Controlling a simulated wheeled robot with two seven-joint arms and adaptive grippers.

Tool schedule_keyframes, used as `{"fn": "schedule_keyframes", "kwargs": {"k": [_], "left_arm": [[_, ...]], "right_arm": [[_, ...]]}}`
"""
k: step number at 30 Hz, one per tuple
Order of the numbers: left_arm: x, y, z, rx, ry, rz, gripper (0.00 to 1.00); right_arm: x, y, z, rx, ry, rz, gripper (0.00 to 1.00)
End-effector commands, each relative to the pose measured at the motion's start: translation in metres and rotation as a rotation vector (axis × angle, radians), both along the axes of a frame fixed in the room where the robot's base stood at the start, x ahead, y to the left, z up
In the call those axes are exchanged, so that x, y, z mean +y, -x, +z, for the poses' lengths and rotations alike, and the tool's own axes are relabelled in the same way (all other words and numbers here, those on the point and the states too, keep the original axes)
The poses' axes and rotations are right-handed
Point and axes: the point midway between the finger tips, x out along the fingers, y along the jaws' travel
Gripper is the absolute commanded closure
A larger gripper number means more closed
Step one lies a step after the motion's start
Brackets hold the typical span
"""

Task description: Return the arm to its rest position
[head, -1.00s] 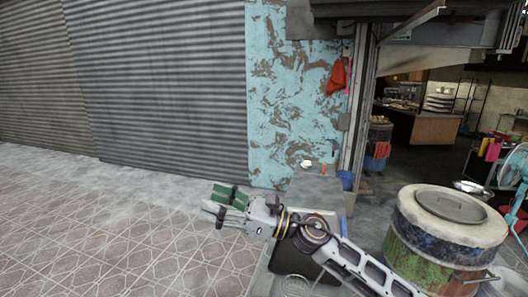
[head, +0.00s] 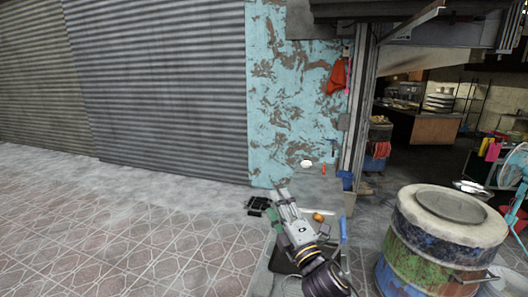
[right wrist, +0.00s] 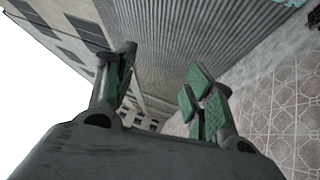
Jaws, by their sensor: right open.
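My right gripper (head: 272,207) is in the lower middle of the head view, at the end of my right arm, which comes up from the bottom edge. In the right wrist view its two green-padded fingers (right wrist: 160,76) stand wide apart with nothing between them. The gripper is open and empty. It is in front of the table and left of the barrel oven (head: 436,243), well apart from the oven. My left gripper is not in view.
The barrel oven stands at the lower right with its round lid on top. A small orange item (head: 318,217) and a blue item (head: 343,229) lie near my arm. A grey shutter (head: 170,90) closes off the back. The tiled floor (head: 120,240) at left is clear.

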Motion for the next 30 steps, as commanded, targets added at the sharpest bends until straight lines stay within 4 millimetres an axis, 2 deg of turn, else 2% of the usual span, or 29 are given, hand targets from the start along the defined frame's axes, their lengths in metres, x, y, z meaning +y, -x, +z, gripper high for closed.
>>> {"fn": "schedule_keyframes", "kwargs": {"k": [7,14,23,30], "left_arm": [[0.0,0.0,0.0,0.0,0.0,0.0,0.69],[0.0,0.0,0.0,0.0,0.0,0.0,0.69],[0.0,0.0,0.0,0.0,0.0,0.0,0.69],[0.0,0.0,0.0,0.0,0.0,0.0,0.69]], "right_arm": [[-0.046,0.003,-0.061,0.299,-0.221,-0.115,0.46],[-0.084,0.022,-0.125,0.567,-0.418,-0.237,0.46],[-0.126,0.073,-0.207,0.902,-0.659,-0.424,0.46],[-0.152,0.133,-0.266,1.155,-0.834,-0.602,0.46]]}}
